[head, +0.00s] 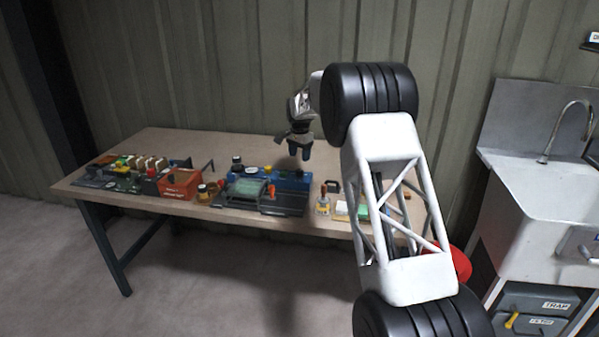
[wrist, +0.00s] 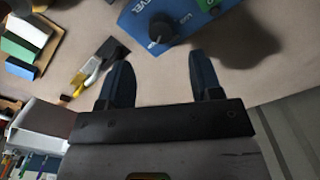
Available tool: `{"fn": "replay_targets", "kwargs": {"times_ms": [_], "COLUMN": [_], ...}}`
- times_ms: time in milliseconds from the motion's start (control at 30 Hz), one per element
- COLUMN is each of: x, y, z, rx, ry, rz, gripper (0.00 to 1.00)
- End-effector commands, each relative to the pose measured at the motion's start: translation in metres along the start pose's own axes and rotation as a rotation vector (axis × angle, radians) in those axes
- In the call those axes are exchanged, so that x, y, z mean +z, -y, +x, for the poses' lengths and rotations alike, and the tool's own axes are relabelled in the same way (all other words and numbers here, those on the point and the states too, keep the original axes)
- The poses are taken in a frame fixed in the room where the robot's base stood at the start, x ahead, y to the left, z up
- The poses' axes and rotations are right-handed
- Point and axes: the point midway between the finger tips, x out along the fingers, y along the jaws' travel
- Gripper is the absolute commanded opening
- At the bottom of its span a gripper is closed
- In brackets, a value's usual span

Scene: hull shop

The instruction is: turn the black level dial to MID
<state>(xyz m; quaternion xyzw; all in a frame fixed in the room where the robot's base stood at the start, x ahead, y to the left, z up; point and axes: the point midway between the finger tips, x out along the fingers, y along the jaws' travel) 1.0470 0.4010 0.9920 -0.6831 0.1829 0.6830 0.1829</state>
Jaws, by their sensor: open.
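The black level dial (wrist: 160,31) sits on a blue panel (wrist: 133,18) marked LEVEL, at the top middle of the wrist view. Its pointer setting and the MID mark cannot be read. In the head view the blue panel (head: 290,184) stands on the bench below my gripper (head: 300,152); the dial is too small there to make out surely. In the wrist view my gripper (wrist: 160,78) has its two blue fingers spread wide, with nothing between them. The dial lies just beyond the fingertips, apart from them.
The wooden bench (head: 225,143) also bears an orange-red box (head: 180,184) and a dark fixture with a green plate (head: 245,188) left of my gripper. A sink (head: 545,180) stands right.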

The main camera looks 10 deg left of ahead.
Motion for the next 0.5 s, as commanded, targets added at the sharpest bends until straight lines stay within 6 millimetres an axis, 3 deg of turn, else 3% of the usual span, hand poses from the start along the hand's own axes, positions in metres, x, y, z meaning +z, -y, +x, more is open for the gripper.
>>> {"fn": "replay_targets", "kwargs": {"times_ms": [500], "x": [0.0001], "y": [0.0008], "z": [0.0047], "rx": [0.000], "ry": [0.000], "rz": [0.000], "gripper": [0.59]}}
